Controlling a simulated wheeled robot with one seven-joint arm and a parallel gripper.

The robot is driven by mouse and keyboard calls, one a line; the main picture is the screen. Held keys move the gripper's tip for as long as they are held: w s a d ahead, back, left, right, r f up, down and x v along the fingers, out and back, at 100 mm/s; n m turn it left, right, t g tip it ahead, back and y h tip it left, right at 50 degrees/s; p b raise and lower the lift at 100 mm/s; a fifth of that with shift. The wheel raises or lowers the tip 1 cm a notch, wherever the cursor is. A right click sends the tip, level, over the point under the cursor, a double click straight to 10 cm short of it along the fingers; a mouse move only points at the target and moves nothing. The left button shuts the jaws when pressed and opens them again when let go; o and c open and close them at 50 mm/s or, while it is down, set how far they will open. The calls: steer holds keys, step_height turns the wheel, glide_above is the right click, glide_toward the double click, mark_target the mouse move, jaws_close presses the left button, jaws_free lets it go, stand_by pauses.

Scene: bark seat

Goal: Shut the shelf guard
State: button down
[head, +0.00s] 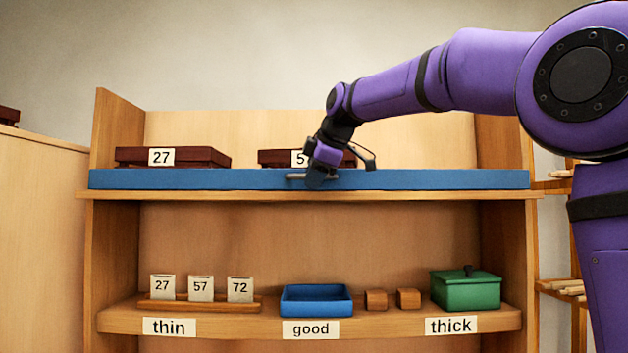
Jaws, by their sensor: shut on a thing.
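The shelf guard (440,180) is a long blue bar. It stands along the front edge of the upper shelf (430,195), spanning from the left side panel to the right one. My gripper (305,177) reaches in from the right and is shut on the guard a little right of its middle-left part. The fingertips partly hide behind my wrist, so the exact grip is hard to see.
Behind the guard lie two dark red boxes, one marked 27 (190,157) and one partly hidden (275,158). The lower shelf (220,322) holds numbered cards (200,289), a blue tray (316,313), two wooden blocks (376,300) and a green lidded box (466,293).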

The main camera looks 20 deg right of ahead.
stand_by(0.6)
steer(key=c, duration=1.4)
jaws_free()
steer(key=shift+w, duration=0.1)
steer(key=v, duration=1.1)
steer(key=shift+w, duration=0.2)
steer(key=s+d+f+m+h, duration=0.1)
steer(key=s+f+m, duration=0.4)
steer(key=s+f, duration=0.5)
steer(key=s+d+f+m+g, duration=0.1)
steer(key=s+f+m, duration=0.4)
steer(key=s+f, duration=0.5)
steer(key=s+d+f+m+g+h, duration=0.1)
steer(key=s+f+m, duration=0.4)
steer(key=s+f, duration=0.5)
steer(key=shift+d+f+m+h, duration=0.15)
steer(key=shift+d+f, duration=0.1)
steer(key=shift+f, duration=0.7)
steer(key=shift+d+f+m+h, duration=0.1)
steer(key=shift+d+f, duration=0.1)
steer(key=shift+f, duration=0.8)
steer(key=shift+d+f+m+h, duration=0.15)
steer(key=shift+d+f, duration=0.1)
steer(key=shift+f, duration=0.7)
